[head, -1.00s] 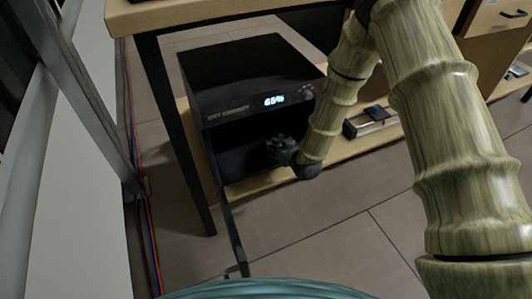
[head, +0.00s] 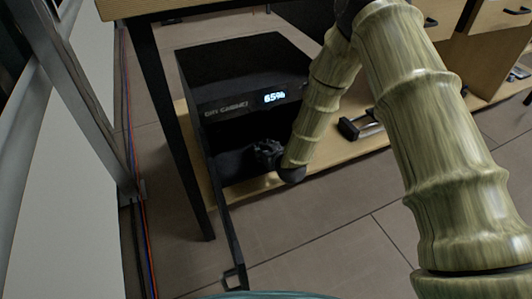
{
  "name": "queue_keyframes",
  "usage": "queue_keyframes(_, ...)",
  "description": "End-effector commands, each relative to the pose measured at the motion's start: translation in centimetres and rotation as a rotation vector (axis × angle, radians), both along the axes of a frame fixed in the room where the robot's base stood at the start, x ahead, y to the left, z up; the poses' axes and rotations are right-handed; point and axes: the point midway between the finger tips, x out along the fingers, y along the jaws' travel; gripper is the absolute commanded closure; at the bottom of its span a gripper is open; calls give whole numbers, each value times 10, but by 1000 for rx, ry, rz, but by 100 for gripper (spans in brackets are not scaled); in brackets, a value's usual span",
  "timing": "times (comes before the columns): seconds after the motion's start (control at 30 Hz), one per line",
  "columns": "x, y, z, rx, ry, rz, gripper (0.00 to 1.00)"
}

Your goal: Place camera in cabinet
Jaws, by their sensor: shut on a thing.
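The black dry cabinet (head: 238,82) stands on a low wooden shelf under the table, with a lit 65% display on its upper front. Its door (head: 224,215) is swung open toward me and seen nearly edge-on. My gripper (head: 264,152) is at the cabinet's open front, its fingers pointing left into the dark interior. It is shut on a dark thing (head: 236,160), likely the camera, which is hard to make out against the black inside. My wrist hides the right part of the opening.
A table leg (head: 178,130) stands just left of the cabinet. A small black and silver device (head: 358,127) lies on the shelf (head: 345,144) to the right. Wooden drawers (head: 440,15) are at the upper right. The tiled floor (head: 330,235) in front is clear.

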Motion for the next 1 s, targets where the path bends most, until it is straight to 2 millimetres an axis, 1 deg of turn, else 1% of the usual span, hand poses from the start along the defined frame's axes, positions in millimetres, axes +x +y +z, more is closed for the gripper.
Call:
queue_keyframes(0.13,1,0,2,1,-2,0,90)
queue_keyframes(0.27,1,0,-1,1,-2,0,90)
queue_keyframes(0.3,0,0,-2,0,0,0,47)
queue_keyframes(0.37,0,0,-1,0,0,0,36)
queue_keyframes(0.4,0,0,-1,0,0,0,29)
queue_keyframes(0.43,0,0,-1,0,0,0,27)
queue_keyframes(0.73,0,0,-1,0,0,0,27)
queue_keyframes(0.83,0,0,2,0,0,0,27)
queue_keyframes(1.0,-17,-7,14,0,1,0,27)
